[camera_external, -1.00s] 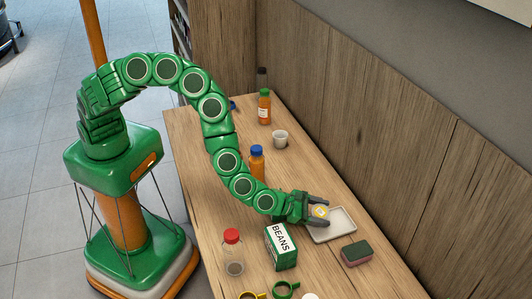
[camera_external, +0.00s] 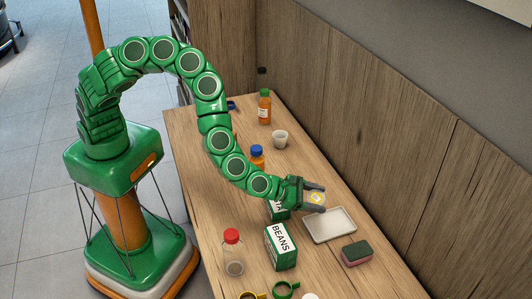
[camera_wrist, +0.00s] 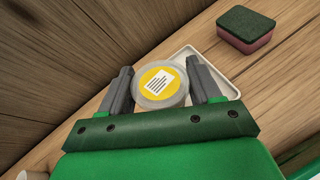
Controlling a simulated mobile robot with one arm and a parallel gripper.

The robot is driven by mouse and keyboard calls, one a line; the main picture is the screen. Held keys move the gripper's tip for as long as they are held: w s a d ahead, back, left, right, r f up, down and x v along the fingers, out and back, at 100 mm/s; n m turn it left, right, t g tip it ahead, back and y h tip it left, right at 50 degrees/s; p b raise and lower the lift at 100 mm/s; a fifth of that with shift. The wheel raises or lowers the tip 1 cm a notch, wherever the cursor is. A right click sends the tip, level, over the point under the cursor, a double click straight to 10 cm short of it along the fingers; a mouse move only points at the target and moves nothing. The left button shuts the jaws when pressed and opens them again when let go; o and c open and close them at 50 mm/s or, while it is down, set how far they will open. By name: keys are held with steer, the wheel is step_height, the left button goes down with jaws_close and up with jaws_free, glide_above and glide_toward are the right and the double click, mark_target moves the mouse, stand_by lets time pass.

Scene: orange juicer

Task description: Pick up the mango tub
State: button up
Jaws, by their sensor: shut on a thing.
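The mango tub (camera_wrist: 158,84) is a small round tub with a grey rim and a yellow label on its lid. In the wrist view it sits between the two dark fingers of my gripper (camera_wrist: 161,88), which are shut on it. In the external view my gripper (camera_external: 318,197) holds the tub (camera_external: 316,197) above the table, up and to the left of the white tray (camera_external: 330,226). The tray looks empty. The tub's underside is hidden.
A green and pink sponge (camera_external: 356,253) lies right of the tray. A green BEANS box (camera_external: 281,247), a second green box (camera_external: 277,210) and a red-capped jar (camera_external: 232,252) stand nearer. Bottles and a white cup (camera_external: 280,139) stand farther back. A wooden wall (camera_external: 400,160) runs along the right.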

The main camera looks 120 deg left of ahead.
steer(key=s+d+r, duration=0.1)
steer(key=s+r, duration=0.7)
steer(key=s, duration=0.4)
steer(key=n+t, duration=0.1)
steer(key=n, duration=0.1)
glide_toward(324, 201)
steer(key=shift+h, duration=0.3)
steer(key=w+a, duration=0.1)
steer(key=w, duration=0.1)
steer(key=w+a, duration=0.4)
steer(key=shift+w+r, duration=0.2)
steer(key=w+f, duration=0.1)
steer(key=f, duration=0.1)
steer(key=w+f, duration=0.2)
steer(key=shift+w+a+f, duration=0.15)
steer(key=shift+w, duration=0.05)
steer(key=shift+w+a+f, duration=0.1)
steer(key=shift+w+f, duration=0.65)
steer(key=shift+f, duration=1.65)
